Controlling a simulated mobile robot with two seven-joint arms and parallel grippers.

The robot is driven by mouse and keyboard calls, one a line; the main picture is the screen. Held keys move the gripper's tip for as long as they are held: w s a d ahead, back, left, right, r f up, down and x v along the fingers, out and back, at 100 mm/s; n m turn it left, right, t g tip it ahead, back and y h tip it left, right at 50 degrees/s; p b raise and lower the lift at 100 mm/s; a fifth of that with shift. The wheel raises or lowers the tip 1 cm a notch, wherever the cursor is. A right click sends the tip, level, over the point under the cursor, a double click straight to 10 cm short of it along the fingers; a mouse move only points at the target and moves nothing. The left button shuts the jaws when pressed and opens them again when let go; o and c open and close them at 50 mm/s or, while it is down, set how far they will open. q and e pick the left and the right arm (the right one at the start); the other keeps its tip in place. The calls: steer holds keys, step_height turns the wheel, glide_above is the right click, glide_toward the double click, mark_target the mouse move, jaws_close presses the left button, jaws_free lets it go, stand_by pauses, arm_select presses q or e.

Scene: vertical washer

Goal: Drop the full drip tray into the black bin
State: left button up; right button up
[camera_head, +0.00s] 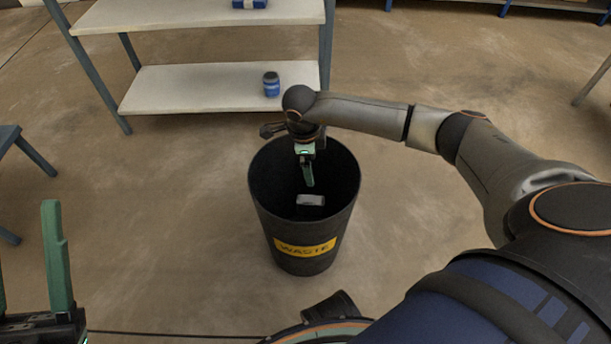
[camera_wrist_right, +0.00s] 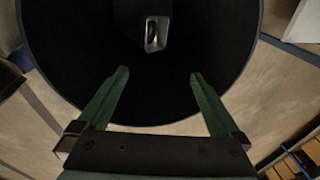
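The black bin (camera_head: 305,247), with a yellow WASTE label, stands upright on the floor in the head view. A small light-grey tray-like piece (camera_head: 311,200), which looks like the drip tray, shows inside it. In the right wrist view this tray (camera_wrist_right: 157,33) lies beyond the fingertips, apart from them; whether it rests on the bin's bottom I cannot tell. My right gripper (camera_head: 307,182) points down into the bin's mouth; the wrist view shows its fingers (camera_wrist_right: 158,73) spread and empty. My left gripper (camera_head: 28,245) is at the lower left, fingers apart, partly cut off.
A shelf unit (camera_head: 190,88) with white boards stands behind the bin, with a blue jar (camera_head: 271,84) on its lower board. A blue object (camera_head: 249,4) is on the upper board. Part of a stool or table (camera_head: 12,140) shows at the left edge. Floor around the bin is clear.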

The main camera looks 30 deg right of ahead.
steer(key=shift+r, duration=0.1)
step_height(320, 180, up, 12)
steer(key=a+p, duration=0.2)
steer(key=p, duration=0.3)
steer(key=shift+s, duration=0.35)
